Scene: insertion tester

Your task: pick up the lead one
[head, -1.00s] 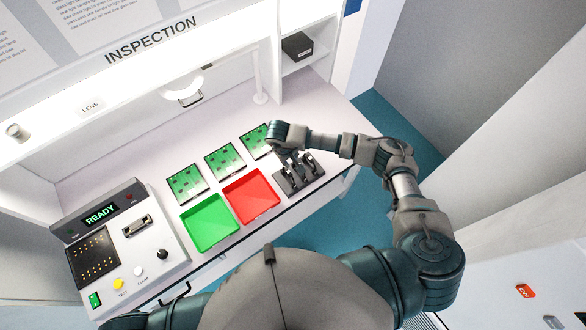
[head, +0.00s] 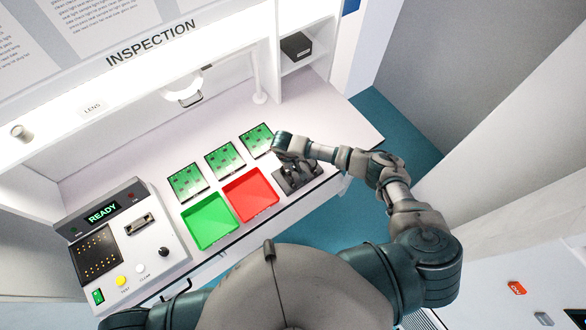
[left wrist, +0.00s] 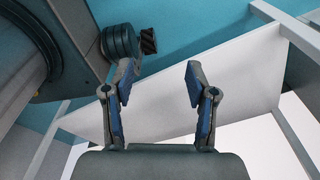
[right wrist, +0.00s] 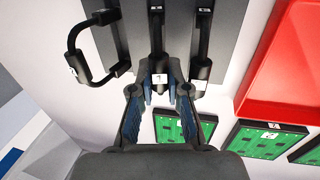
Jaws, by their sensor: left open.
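A dark rack (head: 312,182) with several black leads stands at the right end of the bench. In the right wrist view the rack (right wrist: 232,30) fills the top. A black lead with a white tag (right wrist: 157,78), which seems to read 1, lies in the middle. My right gripper (right wrist: 158,92) is down over it, its partly closed fingers on either side of the tagged end. Whether the fingers press on it is unclear. My left gripper (left wrist: 160,85) is open and empty, away from the leads.
Two more black leads lie beside, at left (right wrist: 85,45) and right (right wrist: 201,50). A red tray (head: 250,195), a green tray (head: 209,221) and green circuit boards (head: 224,160) sit left of the rack. A tester reading READY (head: 103,213) stands at far left.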

